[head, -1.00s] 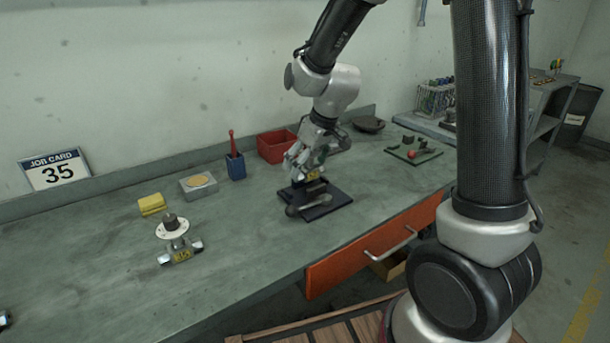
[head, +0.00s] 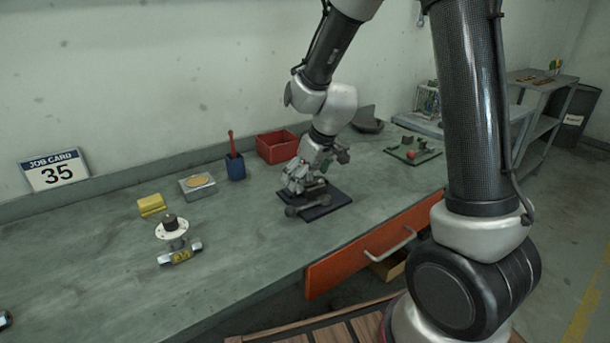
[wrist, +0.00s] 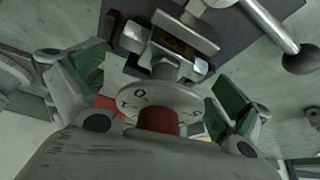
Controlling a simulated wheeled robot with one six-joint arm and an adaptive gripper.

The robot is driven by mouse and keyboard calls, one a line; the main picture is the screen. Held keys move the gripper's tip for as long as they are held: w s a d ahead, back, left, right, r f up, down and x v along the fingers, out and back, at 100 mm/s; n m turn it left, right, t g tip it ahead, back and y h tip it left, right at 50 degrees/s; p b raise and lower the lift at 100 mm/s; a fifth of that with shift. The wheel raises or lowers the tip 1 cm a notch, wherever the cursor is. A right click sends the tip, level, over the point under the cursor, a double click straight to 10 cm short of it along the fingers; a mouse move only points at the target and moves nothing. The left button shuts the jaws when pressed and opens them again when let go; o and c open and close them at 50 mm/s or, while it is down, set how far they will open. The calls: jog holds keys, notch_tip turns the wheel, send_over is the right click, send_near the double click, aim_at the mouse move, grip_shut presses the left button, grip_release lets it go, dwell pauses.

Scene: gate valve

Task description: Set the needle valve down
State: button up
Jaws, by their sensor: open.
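The needle valve (wrist: 165,98) shows in the wrist view, with a metal body, a yellow label, a pale round disc and a red cap. Its body is over the dark mat (wrist: 232,25) and appears to rest on it. My gripper (wrist: 158,100) is open, with green-padded fingers on either side of the disc, and gaps show between pads and disc. In the head view my gripper (head: 298,183) is low over the dark mat (head: 336,203) and hides most of the valve.
A grey bar with a ball end (head: 308,206) lies on the mat's near side. Another valve with a white disc (head: 176,240) stands to the left. A red bin (head: 277,147), blue cup (head: 235,167) and green tray (head: 413,153) stand farther back.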

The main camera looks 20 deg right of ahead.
jog(key=v, duration=1.2)
jog(key=s+d+r+m, duration=0.2)
jog(key=s+d, duration=0.2)
jog(key=s, duration=0.3)
jog(key=s+d+r+m+h, duration=0.1)
jog(key=s+d, duration=0.3)
jog(key=s, duration=0.4)
jog(key=s+d+r+m+h, duration=0.1)
jog(key=s+d+r+m, duration=0.2)
jog(key=s, duration=0.4)
jog(key=shift+s+d+r, duration=0.25)
jog(key=shift+d+r, duration=0.25)
jog(key=shift+d, duration=0.35)
